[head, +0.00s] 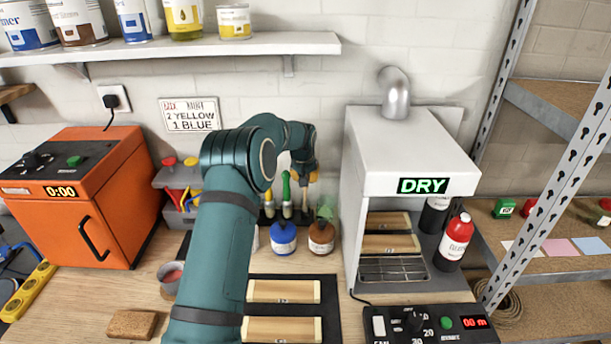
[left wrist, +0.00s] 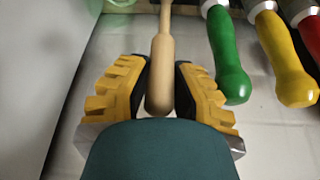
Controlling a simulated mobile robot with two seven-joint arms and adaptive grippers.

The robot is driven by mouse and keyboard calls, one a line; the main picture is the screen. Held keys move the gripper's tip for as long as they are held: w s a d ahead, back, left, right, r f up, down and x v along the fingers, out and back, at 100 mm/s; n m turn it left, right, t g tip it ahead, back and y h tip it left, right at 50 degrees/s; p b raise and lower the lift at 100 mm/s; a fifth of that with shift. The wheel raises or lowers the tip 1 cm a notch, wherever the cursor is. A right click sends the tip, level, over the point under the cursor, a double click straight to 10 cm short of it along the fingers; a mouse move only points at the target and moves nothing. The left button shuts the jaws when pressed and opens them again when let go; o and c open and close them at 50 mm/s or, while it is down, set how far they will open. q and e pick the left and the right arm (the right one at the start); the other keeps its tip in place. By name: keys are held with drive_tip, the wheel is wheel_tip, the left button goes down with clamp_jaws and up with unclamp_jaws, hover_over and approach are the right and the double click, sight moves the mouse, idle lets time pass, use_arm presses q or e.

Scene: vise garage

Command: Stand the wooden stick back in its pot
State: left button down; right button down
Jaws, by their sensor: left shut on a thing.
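The pale wooden stick (left wrist: 163,72) has a rounded handle end between the yellow-padded fingers of my left gripper (left wrist: 160,95), which is shut on it. In the head view my left gripper (head: 305,172) is in front of the back wall, and the stick (head: 304,197) hangs roughly upright below it, close to the green-handled brush (head: 286,190). The stick's lower end is not clear. A blue-labelled jar (head: 283,238) and a brown jar (head: 321,240) stand below it. I cannot tell which vessel is the stick's pot. My right gripper is not in view.
A white drying cabinet (head: 410,150) stands close on the right, an orange oven (head: 75,200) at left. Wooden boards (head: 283,291) lie in front. A paint shelf (head: 200,46) is above.

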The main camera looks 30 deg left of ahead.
use_arm(q)
drive_tip(key=c, duration=0.8)
unclamp_jaws()
drive_tip(key=shift+c, duration=0.2)
drive_tip(key=v, duration=1.2)
